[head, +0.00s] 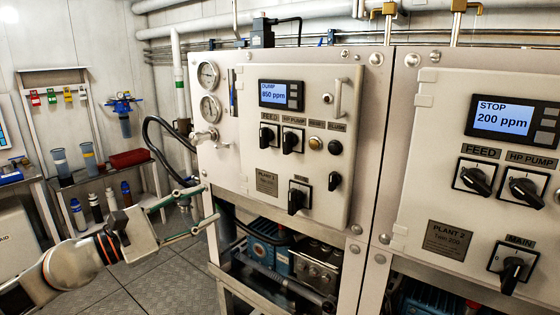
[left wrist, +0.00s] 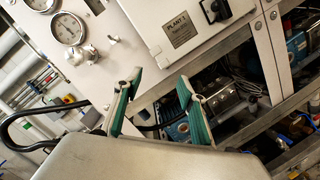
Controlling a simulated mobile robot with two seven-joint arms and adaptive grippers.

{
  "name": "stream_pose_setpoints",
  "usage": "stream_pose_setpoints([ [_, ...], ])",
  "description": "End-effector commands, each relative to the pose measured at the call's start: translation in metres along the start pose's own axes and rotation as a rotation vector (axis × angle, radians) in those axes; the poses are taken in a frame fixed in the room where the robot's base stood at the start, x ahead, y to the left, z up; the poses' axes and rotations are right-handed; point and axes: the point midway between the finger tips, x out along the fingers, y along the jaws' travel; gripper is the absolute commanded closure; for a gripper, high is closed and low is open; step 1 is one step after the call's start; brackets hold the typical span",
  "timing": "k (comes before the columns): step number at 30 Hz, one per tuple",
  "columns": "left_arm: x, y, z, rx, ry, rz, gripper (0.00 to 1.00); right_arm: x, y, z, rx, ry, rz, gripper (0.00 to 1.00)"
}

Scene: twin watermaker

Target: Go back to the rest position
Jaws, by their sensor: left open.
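My left gripper (head: 192,212) is open and empty in the head view, held in front of the lower left edge of the plant 1 panel (head: 229,184). Its two green fingers are spread apart; the left wrist view also shows the open fingers (left wrist: 158,108), with nothing between them. The plant 1 display (head: 281,94) reads DUMP and 850 ppm. The plant 2 display (head: 503,118) reads STOP and 200 ppm. My right gripper is not in view.
Two gauges (head: 209,75) and a valve knob (head: 205,136) sit on the left of the panel, with a black hose (head: 155,150) nearby. Pumps (head: 268,240) sit in the frame below. Shelves (head: 109,171) with bottles stand at the left. Open floor (head: 130,285) lies between.

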Motion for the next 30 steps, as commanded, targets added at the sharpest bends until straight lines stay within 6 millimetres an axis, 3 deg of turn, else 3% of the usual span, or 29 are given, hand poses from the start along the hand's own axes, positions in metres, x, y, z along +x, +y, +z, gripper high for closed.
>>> stream_pose_setpoints([
  [1,0.002,-0.021,-0.005,-0.187,-0.016,0.014,0.59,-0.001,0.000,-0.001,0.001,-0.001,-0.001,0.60],
  [7,-0.006,-0.081,-0.035,-0.946,-0.054,0.119,0.59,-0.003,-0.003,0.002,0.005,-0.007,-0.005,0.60],
  [13,-0.035,-0.147,-0.084,-1.700,-0.065,0.306,0.59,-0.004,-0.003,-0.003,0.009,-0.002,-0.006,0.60],
  [17,-0.068,-0.201,-0.121,-2.174,-0.073,0.490,0.59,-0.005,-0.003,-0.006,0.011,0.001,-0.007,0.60],
  [24,-0.154,-0.327,-0.172,-2.941,-0.155,1.007,0.59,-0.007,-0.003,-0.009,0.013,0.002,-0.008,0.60],
  [25,-0.166,-0.343,-0.175,2.889,0.166,-1.038,0.59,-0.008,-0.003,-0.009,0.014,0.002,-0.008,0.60],
  [30,-0.222,-0.419,-0.179,2.404,0.222,-1.084,0.59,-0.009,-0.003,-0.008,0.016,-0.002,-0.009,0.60],
])
